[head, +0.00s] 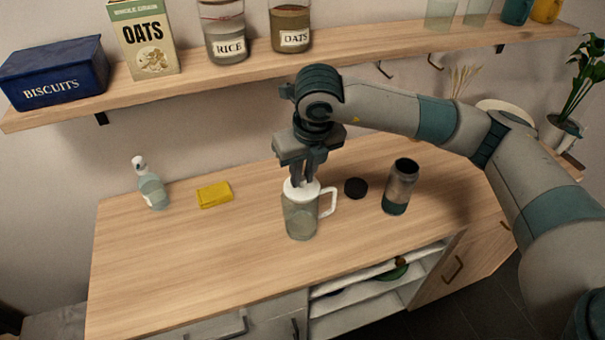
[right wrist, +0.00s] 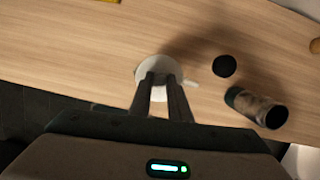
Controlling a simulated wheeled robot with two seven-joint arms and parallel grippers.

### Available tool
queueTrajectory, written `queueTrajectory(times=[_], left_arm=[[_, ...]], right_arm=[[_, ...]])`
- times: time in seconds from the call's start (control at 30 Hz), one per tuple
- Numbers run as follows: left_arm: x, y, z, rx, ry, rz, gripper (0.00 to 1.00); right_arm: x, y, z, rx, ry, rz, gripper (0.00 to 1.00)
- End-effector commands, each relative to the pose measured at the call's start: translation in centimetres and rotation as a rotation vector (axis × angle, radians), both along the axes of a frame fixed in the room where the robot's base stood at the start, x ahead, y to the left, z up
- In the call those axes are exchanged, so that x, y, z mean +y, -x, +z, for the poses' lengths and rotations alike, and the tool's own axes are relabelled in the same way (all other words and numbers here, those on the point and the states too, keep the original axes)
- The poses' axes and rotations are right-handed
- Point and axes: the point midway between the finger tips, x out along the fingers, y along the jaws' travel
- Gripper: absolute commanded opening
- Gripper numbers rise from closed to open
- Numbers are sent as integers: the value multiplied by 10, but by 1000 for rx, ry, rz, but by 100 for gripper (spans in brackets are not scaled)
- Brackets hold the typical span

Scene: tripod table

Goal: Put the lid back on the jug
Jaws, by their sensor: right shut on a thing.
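The jug (head: 301,221) is a clear greenish pitcher with a white handle on its right side, standing upright on the wooden counter. The white lid (head: 297,190) is at the jug's mouth; I cannot tell whether it is fully seated. My right gripper (head: 306,182) comes down from above and is shut on the lid's top, its fingers hiding the part it grips. In the right wrist view, the lid (right wrist: 150,70) is a white disc around the fingertips of the gripper (right wrist: 161,80). My left gripper is in neither view.
A dark round disc (head: 355,188) lies right of the jug, and an open-topped metallic canister (head: 399,188) stands beyond it. A yellow sponge (head: 214,194) and a spray bottle (head: 151,186) are on the left. A shelf (head: 200,73) with jars runs above. The counter's front left is clear.

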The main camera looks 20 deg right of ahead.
Motion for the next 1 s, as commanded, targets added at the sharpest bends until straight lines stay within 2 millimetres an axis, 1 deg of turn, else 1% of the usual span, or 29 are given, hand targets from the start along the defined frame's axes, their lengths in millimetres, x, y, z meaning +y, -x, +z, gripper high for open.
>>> queueTrajectory(times=[0.4,1.0], left_arm=[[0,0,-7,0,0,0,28],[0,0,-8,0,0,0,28]], right_arm=[[0,0,-1,0,1,0,0],[0,0,0,-1,0,0,0]])
